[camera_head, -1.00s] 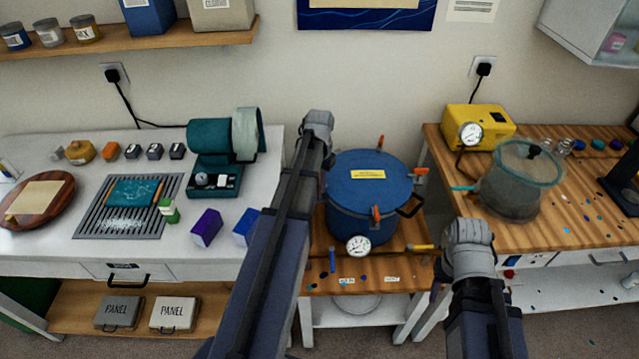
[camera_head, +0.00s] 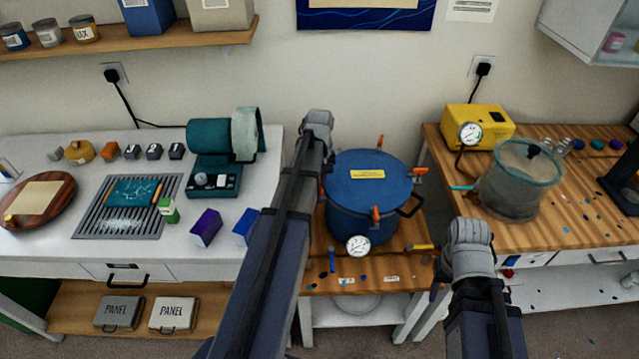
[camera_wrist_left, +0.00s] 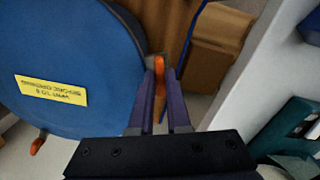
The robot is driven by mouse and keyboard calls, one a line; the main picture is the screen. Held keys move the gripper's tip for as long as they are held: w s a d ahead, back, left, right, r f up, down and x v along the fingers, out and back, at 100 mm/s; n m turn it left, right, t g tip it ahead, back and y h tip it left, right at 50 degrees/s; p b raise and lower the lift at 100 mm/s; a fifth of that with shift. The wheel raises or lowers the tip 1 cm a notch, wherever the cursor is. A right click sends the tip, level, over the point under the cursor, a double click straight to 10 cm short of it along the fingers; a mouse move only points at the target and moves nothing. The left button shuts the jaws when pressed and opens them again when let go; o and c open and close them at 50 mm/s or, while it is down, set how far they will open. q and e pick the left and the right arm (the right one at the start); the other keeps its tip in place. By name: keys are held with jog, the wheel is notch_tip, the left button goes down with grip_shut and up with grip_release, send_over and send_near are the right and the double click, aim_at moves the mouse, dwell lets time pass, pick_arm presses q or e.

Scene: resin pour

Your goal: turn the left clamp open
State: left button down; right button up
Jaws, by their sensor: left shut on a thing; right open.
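The blue pressure pot (camera_head: 366,190) stands on the small wooden table, its lid bearing a yellow label. Orange clamps show at its back (camera_head: 380,141), right (camera_head: 420,172) and front (camera_head: 376,214). The left clamp is hidden behind my left arm in the head view. In the left wrist view, the left clamp (camera_wrist_left: 158,66) stands between the fingertips of my left gripper (camera_wrist_left: 160,88) at the lid's rim, and the gripper is shut on it. My right gripper (camera_head: 440,272) is open, mostly hidden by its wrist, in front and to the right of the pot, apart from it.
A pressure gauge (camera_head: 358,246) sits on the pot's front. A yellow pump (camera_head: 478,127) and a glass-lidded chamber (camera_head: 510,190) stand on the right bench. The white left bench (camera_head: 60,255) carries a teal machine (camera_head: 210,140) and blocks close to my left arm.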

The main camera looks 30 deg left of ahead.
aim_at(320, 186)
pick_arm(q)
jog(key=shift+n, duration=0.5)
jog(key=c, duration=0.9)
grip_release()
jog(key=shift+r, duration=0.15)
notch_tip(320, 186, up, 8)
jog(key=p, duration=0.8)
jog(key=shift+f, duration=0.2)
